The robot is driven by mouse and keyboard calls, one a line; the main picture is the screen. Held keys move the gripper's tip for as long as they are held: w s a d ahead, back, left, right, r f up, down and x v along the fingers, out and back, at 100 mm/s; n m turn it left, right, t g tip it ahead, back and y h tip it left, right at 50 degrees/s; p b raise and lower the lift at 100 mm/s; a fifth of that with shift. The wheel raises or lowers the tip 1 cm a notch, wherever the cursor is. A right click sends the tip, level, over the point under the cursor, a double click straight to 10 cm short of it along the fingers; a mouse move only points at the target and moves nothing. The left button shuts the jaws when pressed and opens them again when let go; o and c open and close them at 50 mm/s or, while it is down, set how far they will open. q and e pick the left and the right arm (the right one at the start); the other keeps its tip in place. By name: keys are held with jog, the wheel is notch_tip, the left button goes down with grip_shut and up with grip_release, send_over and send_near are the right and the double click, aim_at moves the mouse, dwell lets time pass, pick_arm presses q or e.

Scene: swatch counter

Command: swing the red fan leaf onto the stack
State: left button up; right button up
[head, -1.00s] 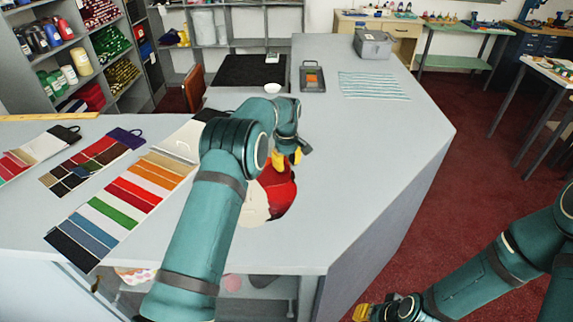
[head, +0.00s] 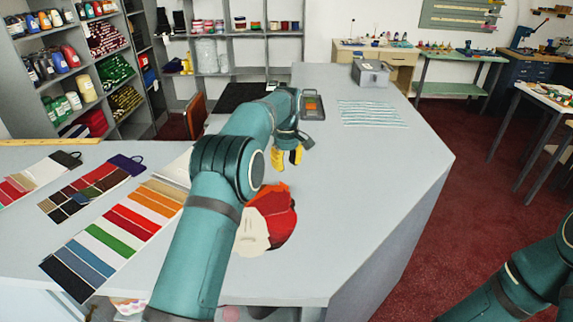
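A swatch fan lies on the grey counter (head: 345,190), right of my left forearm. Its red leaf (head: 275,203) spreads at the upper right, with a darker red part along the right edge. A cream leaf (head: 252,233) lies at the lower left, partly hidden by my arm. Which leaves form the stack is hard to tell. My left gripper (head: 288,157) is just beyond the fan in the picture, its yellow fingertips pointing down and a little apart. My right gripper is out of view.
Striped swatch cards (head: 113,225) lie on the left. A small dark tray (head: 313,105) and a striped cloth (head: 372,113) lie farther back, near a grey box (head: 370,72). The counter right of the fan is clear.

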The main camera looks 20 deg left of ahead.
pick_arm(q)
jog(key=c, duration=0.4)
jog(key=shift+s+d+m, duration=0.1)
jog(key=shift+m, duration=0.2)
grip_shut()
jog(key=m+t+y+b, duration=0.3)
jog(key=m+b, duration=0.2)
jog(key=m, duration=3)
send_near(297, 215)
jog(key=b+x, duration=0.2)
jog(key=x, duration=0.4)
jog(key=shift+f, duration=0.15)
jog(key=shift+w+a+r, duration=0.15)
jog(key=shift+w+a, duration=0.35)
jog(key=shift+w+a+r, duration=0.15)
jog(key=shift+w+a, duration=0.75)
jog(key=shift+a, duration=0.1)
